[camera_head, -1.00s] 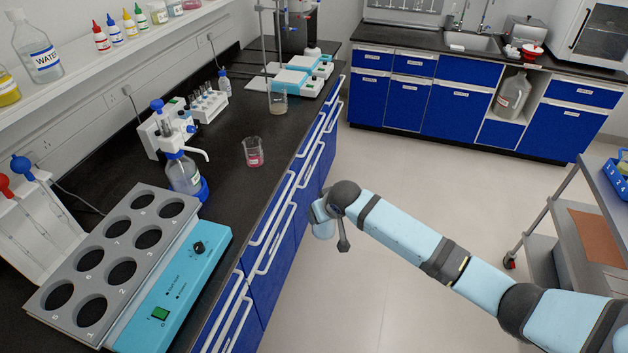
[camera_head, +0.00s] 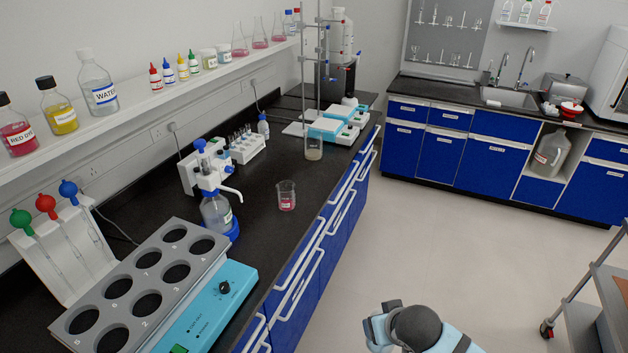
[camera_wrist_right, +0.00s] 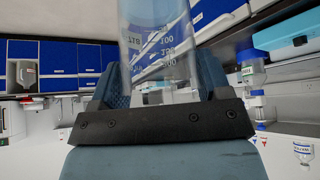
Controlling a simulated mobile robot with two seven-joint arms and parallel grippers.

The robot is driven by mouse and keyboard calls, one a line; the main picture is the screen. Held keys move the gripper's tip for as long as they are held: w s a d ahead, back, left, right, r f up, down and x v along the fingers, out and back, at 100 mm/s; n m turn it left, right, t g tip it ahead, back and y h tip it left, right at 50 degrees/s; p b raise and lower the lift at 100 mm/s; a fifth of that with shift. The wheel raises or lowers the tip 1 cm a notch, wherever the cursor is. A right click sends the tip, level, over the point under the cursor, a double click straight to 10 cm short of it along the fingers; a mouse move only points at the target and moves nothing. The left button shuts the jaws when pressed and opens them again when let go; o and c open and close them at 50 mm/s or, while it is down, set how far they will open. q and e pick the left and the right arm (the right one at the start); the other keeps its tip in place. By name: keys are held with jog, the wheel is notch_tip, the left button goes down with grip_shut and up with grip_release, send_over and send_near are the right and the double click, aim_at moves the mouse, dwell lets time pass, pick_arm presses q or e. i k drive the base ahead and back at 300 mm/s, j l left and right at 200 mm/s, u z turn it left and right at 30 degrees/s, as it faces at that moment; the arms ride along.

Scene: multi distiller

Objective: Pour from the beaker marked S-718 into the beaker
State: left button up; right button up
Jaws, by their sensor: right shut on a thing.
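A small beaker (camera_head: 287,197) with pink liquid and a label too small to read stands upright on the black bench. Another beaker (camera_head: 313,151) with pale liquid stands farther back by the stand. My right gripper (camera_head: 380,326) is at the bottom of the head view, out over the floor, to the right of the bench. My left gripper is not in view.
A blue block heater (camera_head: 215,300) with a grey holed top fills the near bench. A dispenser bottle (camera_head: 216,212) stands left of the pink beaker. A shelf (camera_head: 150,105) with bottles runs along the wall. A grey cart (camera_head: 600,290) is at the right.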

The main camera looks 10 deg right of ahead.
aim_at(313, 139)
jog(key=l+u, duration=0.1)
jog(key=u, duration=0.25)
jog(key=i+l+u, duration=0.1)
jog(key=u, duration=0.25)
jog(key=l+u, duration=0.35)
jog(key=l, duration=0.2)
jog(key=l+u, duration=0.3)
jog(key=l, duration=0.25)
jog(key=l+u, duration=0.25)
jog(key=l, duration=0.9)
jog(key=k+l, duration=0.1)
jog(key=l, duration=0.45)
jog(key=k+l, duration=0.1)
jog(key=l, duration=1.05)
jog(key=k+u, duration=0.05)
